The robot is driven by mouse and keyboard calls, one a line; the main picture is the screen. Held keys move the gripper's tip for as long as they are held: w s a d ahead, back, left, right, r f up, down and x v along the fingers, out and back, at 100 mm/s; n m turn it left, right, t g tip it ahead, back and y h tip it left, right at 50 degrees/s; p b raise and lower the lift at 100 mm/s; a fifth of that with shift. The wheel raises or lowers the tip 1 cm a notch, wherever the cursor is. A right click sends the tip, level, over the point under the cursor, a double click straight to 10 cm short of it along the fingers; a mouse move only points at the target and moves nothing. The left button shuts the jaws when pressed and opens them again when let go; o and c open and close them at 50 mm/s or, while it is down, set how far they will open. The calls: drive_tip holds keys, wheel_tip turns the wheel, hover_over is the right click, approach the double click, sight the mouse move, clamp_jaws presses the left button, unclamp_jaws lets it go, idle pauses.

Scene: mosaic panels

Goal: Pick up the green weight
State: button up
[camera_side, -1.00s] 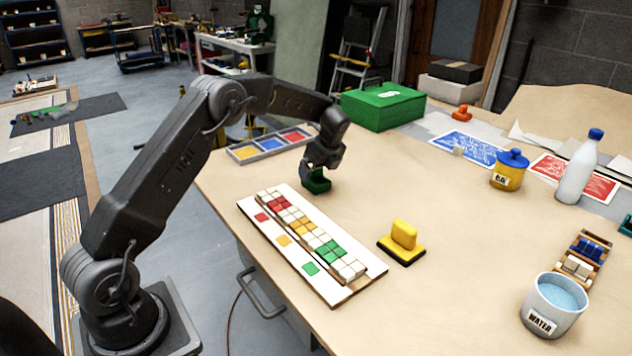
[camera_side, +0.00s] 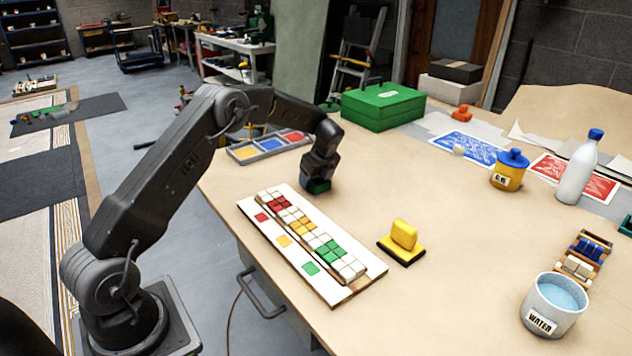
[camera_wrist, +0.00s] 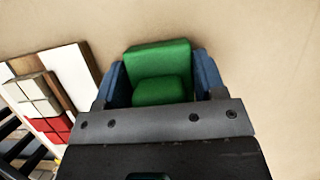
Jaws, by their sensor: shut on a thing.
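The green weight (camera_side: 318,187) stands on the table beyond the far end of the mosaic panel. In the side view only its lower part shows under my gripper (camera_side: 320,178). In the wrist view the green weight (camera_wrist: 158,72) sits between the two blue-grey fingers of my gripper (camera_wrist: 160,85), one on each side of it. My gripper is shut on it. I see no clear gap between the weight and the table.
The mosaic panel (camera_side: 266,234) with rows of coloured tiles lies close by, toward the front. A yellow weight on a black base (camera_side: 402,238) stands to the right. A tray of coloured compartments (camera_side: 246,153) lies at the left back.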

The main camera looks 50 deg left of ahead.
drive_tip(key=c, duration=0.4)
drive_tip(key=shift+r, duration=0.1)
drive_tip(key=shift+c, duration=0.4)
drive_tip(key=shift+r, duration=0.1)
